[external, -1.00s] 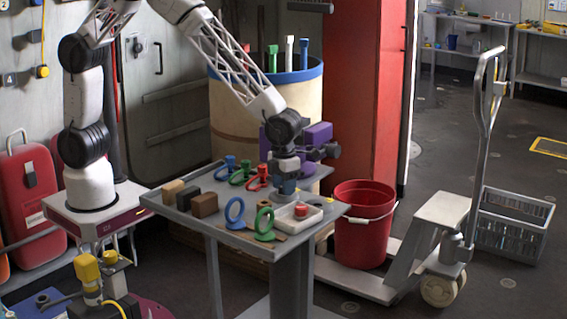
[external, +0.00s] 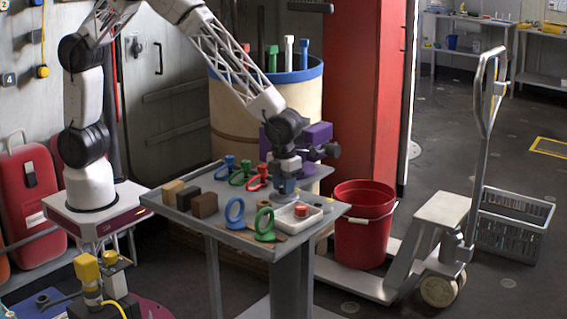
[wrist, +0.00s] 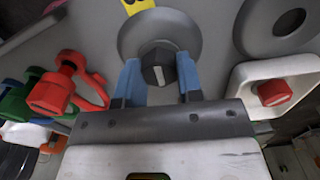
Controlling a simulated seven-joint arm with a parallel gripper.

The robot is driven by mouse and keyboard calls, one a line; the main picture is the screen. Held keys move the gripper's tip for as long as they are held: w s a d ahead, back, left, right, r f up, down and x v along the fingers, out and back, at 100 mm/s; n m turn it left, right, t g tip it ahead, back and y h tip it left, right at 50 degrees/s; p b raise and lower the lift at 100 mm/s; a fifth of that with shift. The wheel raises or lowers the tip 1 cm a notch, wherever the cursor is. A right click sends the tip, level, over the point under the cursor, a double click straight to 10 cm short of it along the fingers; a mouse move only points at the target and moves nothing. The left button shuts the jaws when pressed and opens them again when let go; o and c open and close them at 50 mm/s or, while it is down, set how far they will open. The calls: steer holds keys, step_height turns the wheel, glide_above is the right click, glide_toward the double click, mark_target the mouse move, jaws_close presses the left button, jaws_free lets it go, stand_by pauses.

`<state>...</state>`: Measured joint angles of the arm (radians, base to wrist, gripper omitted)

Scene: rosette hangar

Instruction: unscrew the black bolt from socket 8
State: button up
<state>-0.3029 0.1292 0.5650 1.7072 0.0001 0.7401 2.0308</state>
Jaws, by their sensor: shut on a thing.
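The black bolt (wrist: 158,66) sits in a round grey socket disc (wrist: 185,32) on the grey table, seen in the wrist view. A white mark shows on the bolt's head. My gripper (wrist: 159,78) has its two blue fingers on either side of the bolt head, shut on it. In the external view my gripper (external: 285,188) points straight down at the table's right part and hides the bolt. A yellow label (wrist: 136,5) behind the socket is cut off by the frame edge, so its number cannot be read.
An empty grey socket disc (wrist: 262,35) lies to the right in the wrist view. A white tray (external: 284,221) with a red piece (external: 302,211) stands close by. Red, green and blue ring-handled pieces and several blocks (external: 204,204) share the table. A red bucket (external: 362,230) stands beside it.

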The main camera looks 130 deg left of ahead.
steer(key=n, duration=0.6)
steer(key=shift+r+n, duration=0.1)
steer(key=shift+n, duration=0.7)
steer(key=n, duration=0.4)
steer(key=shift+n, duration=2.8)
steer(key=shift+n, duration=0.4)
steer(key=n, duration=0.5)
steer(key=shift+n, duration=0.4)
steer(key=shift+r+n, duration=0.1)
steer(key=shift+n, duration=1.5)
